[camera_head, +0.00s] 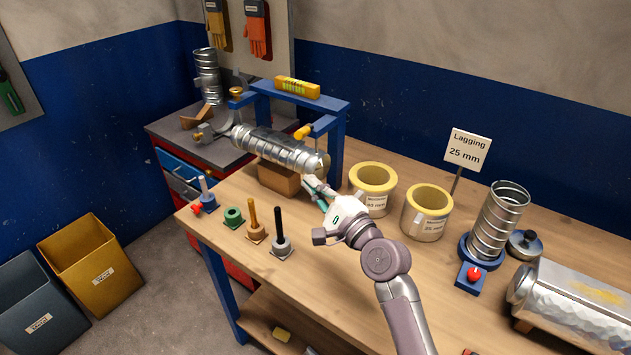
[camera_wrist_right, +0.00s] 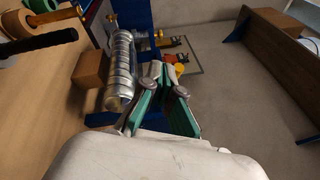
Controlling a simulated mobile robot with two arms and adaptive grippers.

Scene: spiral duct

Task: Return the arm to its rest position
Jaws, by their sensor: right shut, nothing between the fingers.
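My right arm reaches in from the lower right of the head view, over the workbench. Its gripper (camera_head: 313,184) is shut with nothing in it, just in front of the right end of the spiral duct (camera_head: 276,149). The silvery duct lies tilted along a wooden block (camera_head: 279,178) beside a blue frame (camera_head: 338,142). In the wrist view the green-padded fingers of the gripper (camera_wrist_right: 160,74) come together beside the duct (camera_wrist_right: 122,68); I cannot tell whether they touch it. My left gripper is in neither view.
Two yellow-rimmed lagging rolls (camera_head: 373,188) (camera_head: 427,211) stand right of the gripper. Upright tools (camera_head: 281,242) stand at the bench's front left. A ribbed duct piece (camera_head: 497,222) and a large clad cylinder (camera_head: 575,305) are farther right. Bare benchtop lies in front of the arm.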

